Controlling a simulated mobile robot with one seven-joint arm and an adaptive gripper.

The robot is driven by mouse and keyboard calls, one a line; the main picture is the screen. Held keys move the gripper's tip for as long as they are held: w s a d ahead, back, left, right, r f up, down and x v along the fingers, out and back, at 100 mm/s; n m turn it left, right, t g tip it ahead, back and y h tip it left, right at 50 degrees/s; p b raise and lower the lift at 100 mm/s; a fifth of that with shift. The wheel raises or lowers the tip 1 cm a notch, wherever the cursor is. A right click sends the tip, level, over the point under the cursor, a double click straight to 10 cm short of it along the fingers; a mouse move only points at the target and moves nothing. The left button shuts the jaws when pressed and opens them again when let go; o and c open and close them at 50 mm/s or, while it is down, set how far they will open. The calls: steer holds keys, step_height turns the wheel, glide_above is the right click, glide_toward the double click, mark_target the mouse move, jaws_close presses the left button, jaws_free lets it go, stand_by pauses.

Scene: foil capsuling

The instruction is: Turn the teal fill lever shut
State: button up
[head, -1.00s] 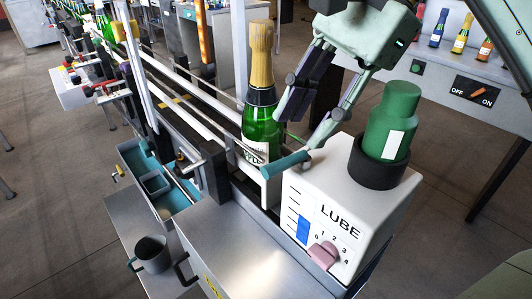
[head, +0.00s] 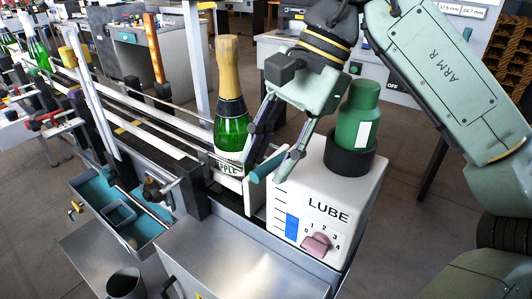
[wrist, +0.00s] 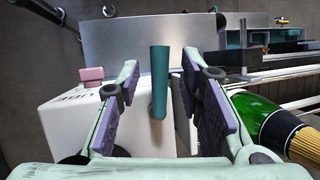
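The teal fill lever (head: 267,166) is a short rounded bar at the upper left edge of the white LUBE box (head: 312,235). In the wrist view the lever (wrist: 159,75) stands upright in the picture, between my two finger pads. My gripper (head: 266,168) is open, one finger on each side of the lever. In the wrist view a gap shows on both sides of the lever, and my gripper (wrist: 160,95) holds nothing. The lever's joint to the box is not clear.
A green bottle with gold foil (head: 230,110) stands close beside my left finger. A green canister (head: 357,118) sits in a black ring on the box. A pink knob (head: 315,245) is on the box front. A steel cover (head: 235,260) lies in front.

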jaws_close()
stand_by(0.4)
stand_by(0.4)
